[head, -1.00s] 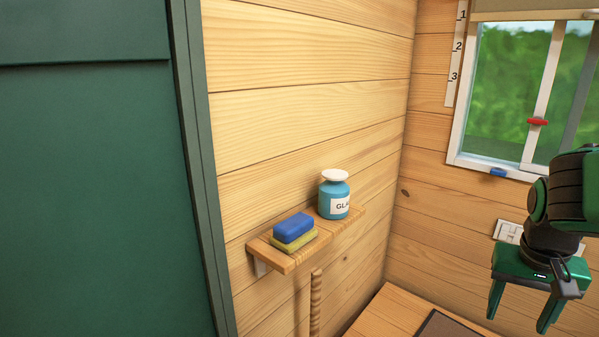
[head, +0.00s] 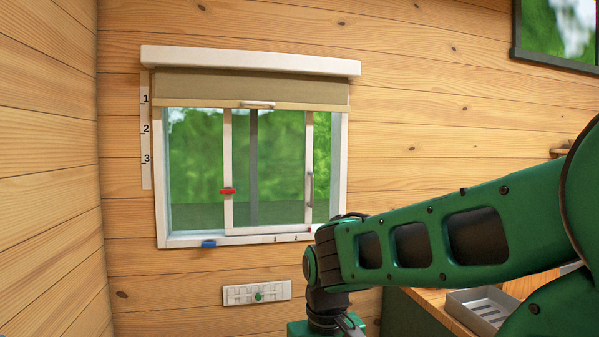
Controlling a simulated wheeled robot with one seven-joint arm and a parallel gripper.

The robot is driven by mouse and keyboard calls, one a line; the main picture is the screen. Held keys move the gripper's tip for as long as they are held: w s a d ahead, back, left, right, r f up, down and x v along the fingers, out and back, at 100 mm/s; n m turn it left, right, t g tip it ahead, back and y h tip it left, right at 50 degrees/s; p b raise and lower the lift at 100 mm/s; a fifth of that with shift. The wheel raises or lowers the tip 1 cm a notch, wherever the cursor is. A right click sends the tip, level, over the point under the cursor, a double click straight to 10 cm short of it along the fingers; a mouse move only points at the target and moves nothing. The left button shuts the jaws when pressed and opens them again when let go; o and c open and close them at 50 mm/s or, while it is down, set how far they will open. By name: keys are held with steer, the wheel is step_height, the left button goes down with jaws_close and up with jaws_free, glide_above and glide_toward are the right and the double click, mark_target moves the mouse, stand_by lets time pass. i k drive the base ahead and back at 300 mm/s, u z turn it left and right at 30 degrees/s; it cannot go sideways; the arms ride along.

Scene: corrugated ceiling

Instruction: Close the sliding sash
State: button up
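The sliding sash (head: 228,150) is a white-framed pane in the middle of the window. It has a red catch (head: 228,191) on its left stile and a grey upright handle (head: 310,189) on its right stile. Greenery shows on both sides of it, and its right stile stands apart from the right jamb of the window frame (head: 340,165). A dark upright bar (head: 253,165) shows through the pane. My gripper (head: 322,329) is at the bottom edge, below the window. Only its top shows; its fingers are out of the picture.
A beige blind (head: 200,85) with a pale pull covers the window top. A blue tab (head: 208,244) is at the lower sill. A numbered strip (head: 146,165) is at left. A panel with a green knob (head: 257,293) is below. A metal tray (head: 485,308) lies on the right counter.

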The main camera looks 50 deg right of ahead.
mark_target(309, 177)
steer(key=z, duration=0.6)
steer(key=k, duration=0.9)
steer(key=z, duration=0.45)
steer(key=i, duration=1)
steer(key=u, duration=0.05)
